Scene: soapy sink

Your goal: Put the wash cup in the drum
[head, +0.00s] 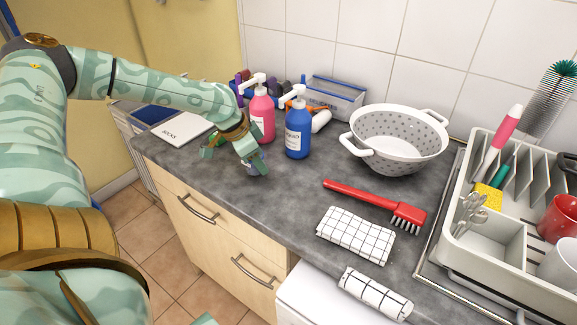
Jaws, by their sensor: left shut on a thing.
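My left gripper (250,160) is low over the left part of the grey counter, just in front of the pink soap bottle. I see no opening of a drum. A white appliance (310,291) shows at the bottom, below the counter edge.
A pink soap bottle (262,115) and a blue one (298,130) stand close behind the gripper. A white colander (398,140), red brush (375,203), checked cloth (355,235) and dish rack (500,243) are further right. The counter front between gripper and cloth is clear.

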